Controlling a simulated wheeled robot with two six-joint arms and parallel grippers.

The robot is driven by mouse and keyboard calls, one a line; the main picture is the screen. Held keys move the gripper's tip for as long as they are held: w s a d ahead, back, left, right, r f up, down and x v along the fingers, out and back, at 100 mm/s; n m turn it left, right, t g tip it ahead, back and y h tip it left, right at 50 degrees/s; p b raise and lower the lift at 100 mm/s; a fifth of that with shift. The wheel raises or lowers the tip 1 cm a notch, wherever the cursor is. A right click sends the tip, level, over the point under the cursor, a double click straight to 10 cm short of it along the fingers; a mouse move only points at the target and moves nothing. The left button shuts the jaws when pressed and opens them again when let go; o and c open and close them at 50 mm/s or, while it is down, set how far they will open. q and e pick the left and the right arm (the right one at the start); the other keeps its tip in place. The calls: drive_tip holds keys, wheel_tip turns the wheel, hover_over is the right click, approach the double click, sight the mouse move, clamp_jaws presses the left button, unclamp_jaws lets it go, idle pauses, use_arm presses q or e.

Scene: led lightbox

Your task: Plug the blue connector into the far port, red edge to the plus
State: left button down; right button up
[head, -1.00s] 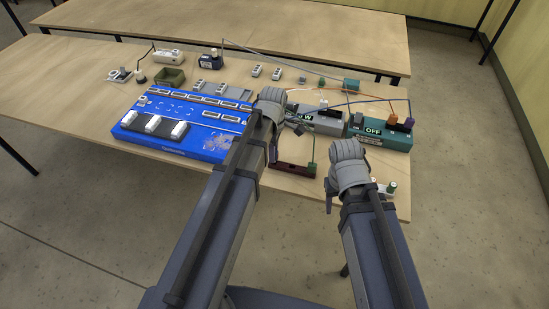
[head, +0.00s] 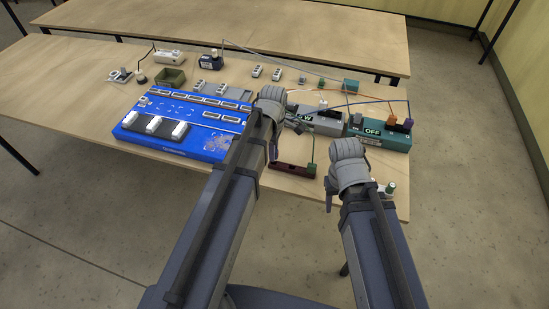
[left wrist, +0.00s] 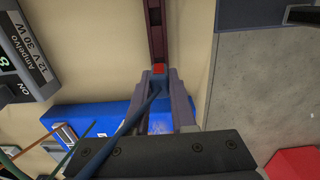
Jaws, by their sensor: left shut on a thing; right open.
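The blue connector (left wrist: 157,80) has a red edge that faces up in the left wrist view. My left gripper (left wrist: 159,88) is shut on it, and a blue cable (left wrist: 120,128) trails down to the left. In the head view the left wrist hides the connector. A grey supply (head: 318,121) stands just right of my left wrist; its labelled casing shows in the left wrist view (left wrist: 27,60). The far port and its plus mark cannot be made out. My right gripper (head: 343,178) is open near the table's front right, its fingers mostly hidden.
A maroon rack (head: 288,169) lies in front of the supply, with a green plug beside it. A teal box (head: 378,134) reading OFF carries orange and purple plugs. A blue board (head: 190,135) lies to the left. Several cables cross behind the supply.

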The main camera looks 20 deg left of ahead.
use_arm(q)
drive_tip(key=shift+r+p, duration=1.3)
drive_tip(key=shift+r, duration=0.25)
drive_tip(key=shift+a, duration=0.1)
